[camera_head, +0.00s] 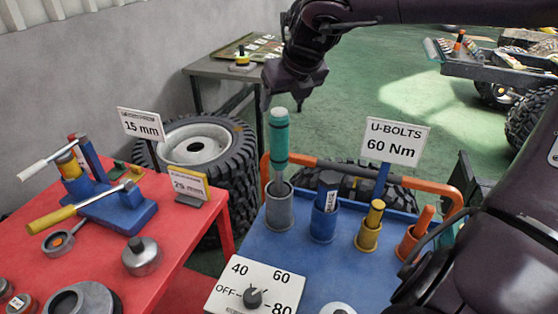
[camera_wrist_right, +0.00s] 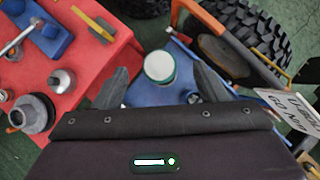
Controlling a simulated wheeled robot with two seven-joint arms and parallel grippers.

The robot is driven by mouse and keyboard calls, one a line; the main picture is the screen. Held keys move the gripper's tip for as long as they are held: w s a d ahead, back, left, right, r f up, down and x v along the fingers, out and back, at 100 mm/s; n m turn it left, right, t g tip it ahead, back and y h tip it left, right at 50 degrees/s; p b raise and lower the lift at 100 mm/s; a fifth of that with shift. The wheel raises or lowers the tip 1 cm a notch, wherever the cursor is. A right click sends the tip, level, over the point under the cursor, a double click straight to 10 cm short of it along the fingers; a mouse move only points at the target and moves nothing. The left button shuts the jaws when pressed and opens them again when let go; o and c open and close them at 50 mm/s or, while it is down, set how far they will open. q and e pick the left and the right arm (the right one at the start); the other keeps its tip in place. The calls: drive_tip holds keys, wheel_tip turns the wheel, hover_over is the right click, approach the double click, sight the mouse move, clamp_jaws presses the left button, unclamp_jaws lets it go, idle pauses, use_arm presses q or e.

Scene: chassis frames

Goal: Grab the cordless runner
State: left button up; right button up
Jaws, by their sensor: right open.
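The cordless runner, which I take to be the teal and grey cylindrical tool (camera_head: 279,140), stands upright in a grey cup (camera_head: 279,212) on the blue cart. In the right wrist view its pale round top with a green rim (camera_wrist_right: 160,66) shows between the fingers. My right gripper (camera_head: 283,103) points down just above the tool's top, open and empty. It also shows in the right wrist view (camera_wrist_right: 161,84), with one finger on each side of the tool's top. I cannot tell the exact height gap. My left gripper is not in view.
The blue cart (camera_head: 300,262) has more cups with a blue, a yellow (camera_head: 370,228) and an orange tool, a U-BOLTS 60 Nm sign (camera_head: 393,142), an orange rail (camera_head: 330,168) and a dial panel (camera_head: 252,290). A red table (camera_head: 190,235) with tools stands left, tires behind.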

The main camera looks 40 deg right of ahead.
sight(280, 111)
drive_tip(key=shift+w+a+f+p, duration=0.15)
drive_tip(key=shift+f+p, duration=0.15)
drive_tip(key=shift+f, duration=0.5)
drive_tip(key=x, duration=0.4)
drive_tip(key=shift+s+p, duration=0.2)
drive_tip(key=shift+p, duration=0.2)
drive_tip(key=shift+w+f, duration=0.15)
drive_tip(key=shift+f, duration=0.1)
drive_tip(key=shift+r, duration=0.1)
drive_tip(key=shift+c, duration=0.5)
clamp_jaws()
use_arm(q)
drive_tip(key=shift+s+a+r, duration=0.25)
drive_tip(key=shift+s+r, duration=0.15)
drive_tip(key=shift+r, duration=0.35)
use_arm(e)
drive_tip(key=shift+r, duration=0.1)
